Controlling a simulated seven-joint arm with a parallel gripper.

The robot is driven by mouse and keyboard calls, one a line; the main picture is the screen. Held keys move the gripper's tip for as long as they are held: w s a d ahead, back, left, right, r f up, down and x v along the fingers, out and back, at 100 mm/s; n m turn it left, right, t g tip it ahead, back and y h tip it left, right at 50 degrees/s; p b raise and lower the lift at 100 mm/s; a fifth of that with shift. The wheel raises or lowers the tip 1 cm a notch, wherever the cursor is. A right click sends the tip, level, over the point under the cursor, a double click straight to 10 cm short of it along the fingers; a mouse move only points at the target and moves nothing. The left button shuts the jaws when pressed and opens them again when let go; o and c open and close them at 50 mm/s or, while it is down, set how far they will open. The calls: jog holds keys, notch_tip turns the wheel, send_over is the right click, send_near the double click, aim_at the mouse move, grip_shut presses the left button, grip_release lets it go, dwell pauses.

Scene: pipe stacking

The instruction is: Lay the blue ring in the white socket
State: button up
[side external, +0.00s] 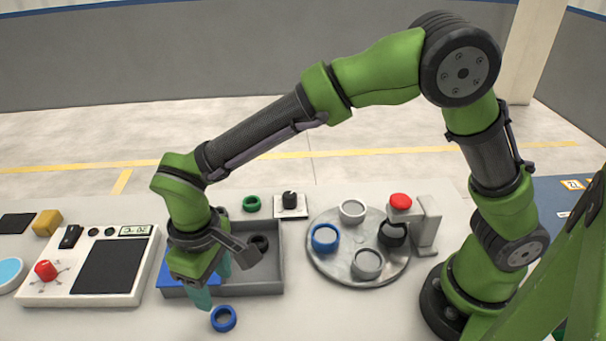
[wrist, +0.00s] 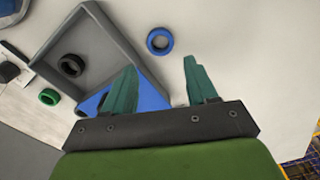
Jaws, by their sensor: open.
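The blue ring (side external: 223,318) lies flat on the pale table in front of the grey tray. It also shows in the wrist view (wrist: 160,41), apart from my fingers. My gripper (side external: 211,285) points down over the tray's front edge, beside the blue ring. In the wrist view my gripper (wrist: 161,72) has its two teal fingers spread with nothing between them. The white socket (side external: 352,211) is at the back of the round grey turntable (side external: 343,269), and looks empty. A blue socket (side external: 325,238), a grey socket (side external: 367,264) and a black socket (side external: 392,236) share the turntable.
The grey tray (side external: 262,285) with a blue area (side external: 175,280) holds a black ring (side external: 259,243). A green ring (side external: 251,203) and a knob on a white plate (side external: 290,203) stand behind. A red-topped bracket (side external: 427,222) overhangs the turntable's right. A control panel (side external: 45,292) is left.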

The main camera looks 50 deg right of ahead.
jog(key=d+r+m+t+y, duration=0.2)
jog(key=d+r+m, duration=0.1)
jog(key=d+r, duration=0.95)
jog(key=s+d+r+m+t, duration=0.1)
jog(key=s+d+m+t, duration=0.1)
jog(key=s+d, duration=0.2)
jog(key=s+d+r+m+t, duration=0.1)
jog(key=s+d, duration=0.4)
jog(key=d, duration=0.5)
jog(key=shift+m+t, duration=0.9)
jog(key=shift+m, duration=0.3)
jog(key=o, duration=0.4)
jog(key=shift+s+d, duration=0.35)
